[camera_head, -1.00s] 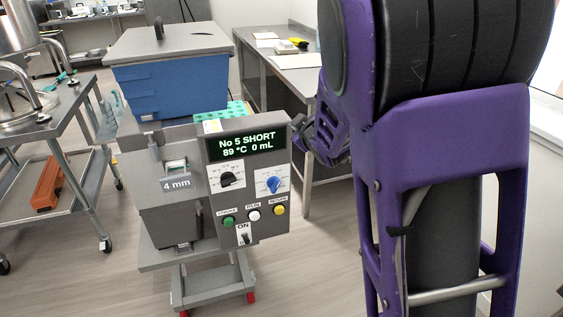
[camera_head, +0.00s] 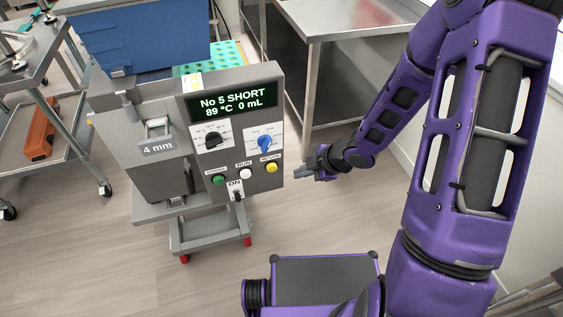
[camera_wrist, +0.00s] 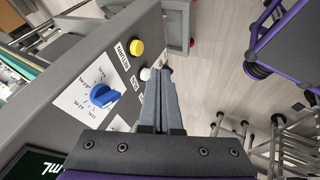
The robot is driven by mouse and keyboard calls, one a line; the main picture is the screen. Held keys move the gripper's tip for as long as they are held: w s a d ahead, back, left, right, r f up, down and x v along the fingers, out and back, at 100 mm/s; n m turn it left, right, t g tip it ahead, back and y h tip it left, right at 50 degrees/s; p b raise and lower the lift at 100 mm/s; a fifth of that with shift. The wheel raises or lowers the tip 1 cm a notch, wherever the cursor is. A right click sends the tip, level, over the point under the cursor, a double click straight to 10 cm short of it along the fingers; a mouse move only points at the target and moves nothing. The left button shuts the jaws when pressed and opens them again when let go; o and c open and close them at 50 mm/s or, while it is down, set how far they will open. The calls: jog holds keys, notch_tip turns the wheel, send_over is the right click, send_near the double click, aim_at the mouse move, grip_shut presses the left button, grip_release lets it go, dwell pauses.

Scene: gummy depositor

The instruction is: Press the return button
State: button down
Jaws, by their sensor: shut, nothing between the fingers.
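The return button is a yellow round button (camera_head: 272,168) at the right end of the button row on the depositor's grey control panel (camera_head: 222,185). It also shows in the wrist view (camera_wrist: 137,47), with its label beside it. My gripper (camera_head: 302,172) is shut and empty, just right of the panel in the head view, apart from the yellow button. In the wrist view its fingers (camera_wrist: 164,75) reach past the white run button (camera_wrist: 145,74) and partly cover that area. The display (camera_head: 236,101) reads "No 5 SHORT, 89 °C 0 mL".
A blue dial (camera_head: 264,143), a black dial (camera_head: 212,139), a green button (camera_head: 219,180) and an ON switch (camera_head: 237,195) share the panel. A steel table (camera_head: 345,22) stands behind. The floor right of the depositor is open.

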aim_at(272, 167)
jog(key=shift+s+a, duration=0.1)
jog(key=shift+s, duration=0.1)
jog(key=shift+w+a+f+b, duration=0.4)
jog(key=shift+w+a+f, duration=0.6)
jog(key=shift+w+f, duration=0.3)
jog(key=shift+w+a+f+b, duration=0.35)
jog(key=shift+w+a+f, duration=0.6)
jog(key=shift+w+f, duration=0.35)
jog(key=shift+w+a+f+b, duration=0.4)
jog(key=shift+w+a+f, duration=0.7)
jog(key=shift+f, duration=0.35)
